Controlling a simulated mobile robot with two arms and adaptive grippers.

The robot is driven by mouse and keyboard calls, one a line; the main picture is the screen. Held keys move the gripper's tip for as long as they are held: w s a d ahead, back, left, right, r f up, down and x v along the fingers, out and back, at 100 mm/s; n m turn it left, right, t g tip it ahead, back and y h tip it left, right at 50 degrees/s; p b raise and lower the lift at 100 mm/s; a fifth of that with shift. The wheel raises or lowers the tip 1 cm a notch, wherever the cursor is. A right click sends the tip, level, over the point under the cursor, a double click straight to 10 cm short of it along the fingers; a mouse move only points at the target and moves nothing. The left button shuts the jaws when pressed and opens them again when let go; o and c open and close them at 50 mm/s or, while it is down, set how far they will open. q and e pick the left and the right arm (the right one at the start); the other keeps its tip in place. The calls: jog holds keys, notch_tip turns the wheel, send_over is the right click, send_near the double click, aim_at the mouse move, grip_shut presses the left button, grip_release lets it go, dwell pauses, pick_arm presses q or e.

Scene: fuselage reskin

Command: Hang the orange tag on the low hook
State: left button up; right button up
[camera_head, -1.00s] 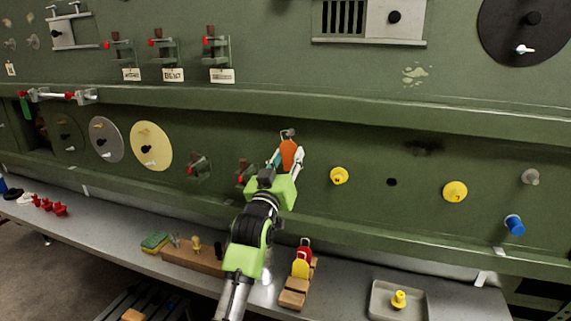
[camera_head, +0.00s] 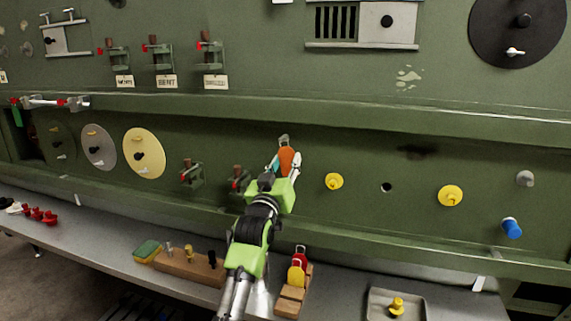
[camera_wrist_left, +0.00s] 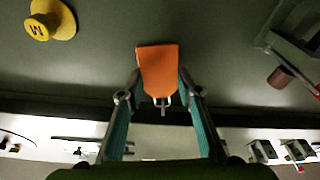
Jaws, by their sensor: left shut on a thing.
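The orange tag (camera_head: 287,160) is between the fingertips of my left gripper (camera_head: 284,164), in front of the green lower panel. In the left wrist view, the gripper (camera_wrist_left: 160,84) is shut on the sides of the tag (camera_wrist_left: 158,68), and a small grey metal loop or hook shows at the tag's narrow end. In the head view, a small grey metal piece (camera_head: 284,140) shows just above the tag. I cannot tell whether it is the low hook or the tag's own loop, nor whether the two are engaged. My right gripper is not in view.
A yellow knob (camera_head: 334,181) sits on the panel right of my gripper. A red-handled fitting (camera_head: 239,181) is close on the left. A panel ledge (camera_head: 350,119) juts out above. Red and yellow tags (camera_head: 297,273) stand in a wooden rack (camera_head: 290,300) on the shelf below.

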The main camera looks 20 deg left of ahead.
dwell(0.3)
pick_arm(q)
jog(key=o, duration=0.9)
